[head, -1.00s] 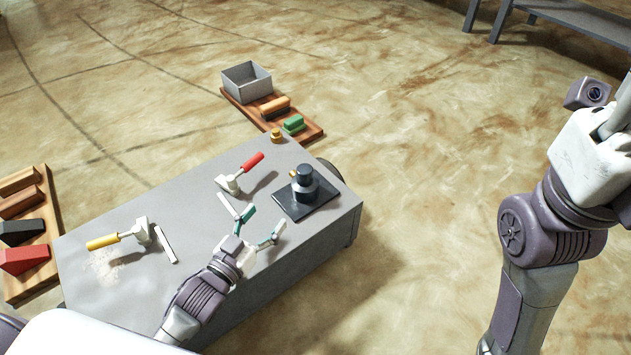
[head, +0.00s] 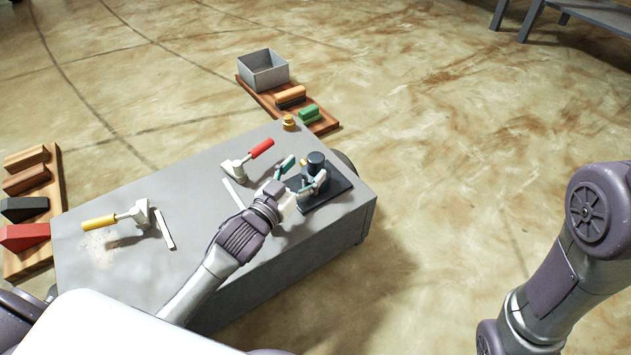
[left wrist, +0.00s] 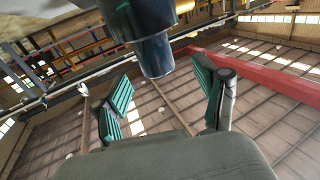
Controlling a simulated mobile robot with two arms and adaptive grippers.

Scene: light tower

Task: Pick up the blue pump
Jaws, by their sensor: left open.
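The blue pump (head: 316,162), a dark blue-grey cylinder with a small brass part on its side, stands upright on a dark square plate (head: 333,193) at the right end of the grey table. My left gripper (head: 303,175) is open at the pump, with one teal-padded finger to either side of its near part. In the left wrist view, the dark pump (left wrist: 152,45) hangs in from the top, between and beyond the open fingers (left wrist: 163,80). I cannot tell whether a finger touches it. My right gripper is out of view; only its arm shows at the right.
Wooden trays with blocks and brushes stand beyond both ends. A grey box (head: 263,70) sits on the far tray.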

